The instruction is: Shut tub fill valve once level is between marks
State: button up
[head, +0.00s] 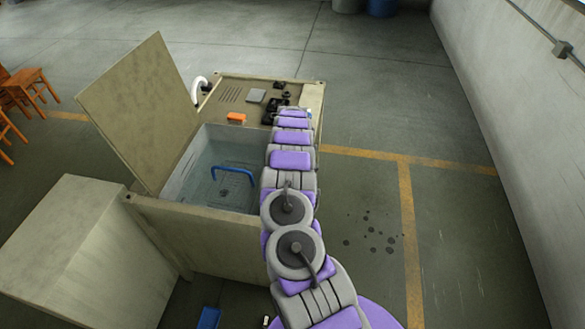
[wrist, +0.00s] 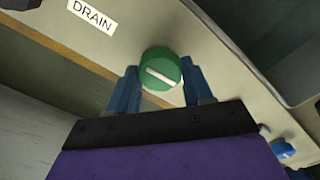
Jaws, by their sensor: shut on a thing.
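The tub (head: 172,185) stands open in the head view with clear water in it. A blue bent handle (head: 234,169) rises from the water. I cannot make out level marks or read the level. In the wrist view my gripper (wrist: 160,80) has its two blue fingers on either side of a round green knob (wrist: 156,60) and is shut on it. The knob has a white line, tilted slightly down to the right. A "DRAIN" label (wrist: 92,14) is on the panel up and left of it. No label shows for the green knob itself. In the head view my arm hides the gripper and knob.
A blue knob (wrist: 283,149) sits on the panel at lower right in the wrist view. The tub's lid (head: 140,110) stands raised at left. An orange block (head: 236,117) lies on the machine top.

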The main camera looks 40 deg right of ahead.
jog(key=shift+w+d+r+m, duration=0.1)
jog(key=shift+w+r+m, duration=0.05)
jog(key=shift+m, duration=0.15)
jog(key=o, duration=1)
jog(key=shift+o, duration=0.2)
notch_tip(320, 180, up, 17)
dwell(0.6)
